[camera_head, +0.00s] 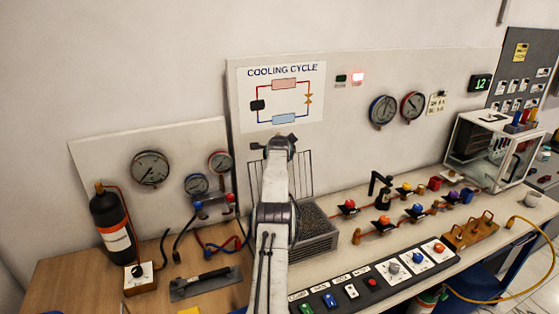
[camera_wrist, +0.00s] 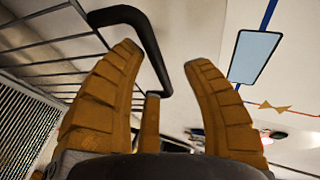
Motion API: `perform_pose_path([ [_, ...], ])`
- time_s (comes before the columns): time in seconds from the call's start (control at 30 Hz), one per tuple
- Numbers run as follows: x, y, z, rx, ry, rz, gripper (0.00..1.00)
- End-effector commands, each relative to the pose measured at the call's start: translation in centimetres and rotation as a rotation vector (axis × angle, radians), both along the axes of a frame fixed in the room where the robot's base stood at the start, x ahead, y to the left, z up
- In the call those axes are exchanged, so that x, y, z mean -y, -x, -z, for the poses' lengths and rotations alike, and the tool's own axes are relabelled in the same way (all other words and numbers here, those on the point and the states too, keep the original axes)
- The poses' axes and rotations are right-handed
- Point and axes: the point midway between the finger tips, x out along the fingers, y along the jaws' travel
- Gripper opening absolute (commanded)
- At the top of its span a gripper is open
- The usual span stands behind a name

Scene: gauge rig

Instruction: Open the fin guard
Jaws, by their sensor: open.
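The fin guard (camera_head: 303,172) is a thin wire grille. In the head view it stands roughly upright at the back of the grey finned block (camera_head: 318,226), whose top shows uncovered on the right. My arm hides the middle of both. In the wrist view the grille's bars (camera_wrist: 45,50) run across the upper left, with a black bar handle (camera_wrist: 148,38) at their end. My gripper (camera_head: 280,143) is up at the guard's top edge. In the wrist view its brown fingers (camera_wrist: 165,58) are apart, and part of the handle shows between them. I cannot tell whether they touch it.
The back panel with the cooling chart (camera_head: 282,95) rises close behind my gripper. Valves with coloured knobs (camera_head: 382,221) stand right of the block. A switch panel (camera_head: 372,279) lies in front. A black bottle (camera_head: 112,225) and gauges are at left.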

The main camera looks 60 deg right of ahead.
Motion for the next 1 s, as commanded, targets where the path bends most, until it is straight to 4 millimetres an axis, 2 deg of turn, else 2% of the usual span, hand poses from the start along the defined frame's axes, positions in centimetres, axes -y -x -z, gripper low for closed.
perform_pose_path([
  [0.47,-1.2,0.5,-0.7,0.001,0.002,0.0,0.45],
  [0.73,-2.6,1.1,-1.6,0.004,0.006,-0.002,0.45],
  [1.0,-4.3,2.0,-1.5,0.003,0.004,-0.002,0.45],
])
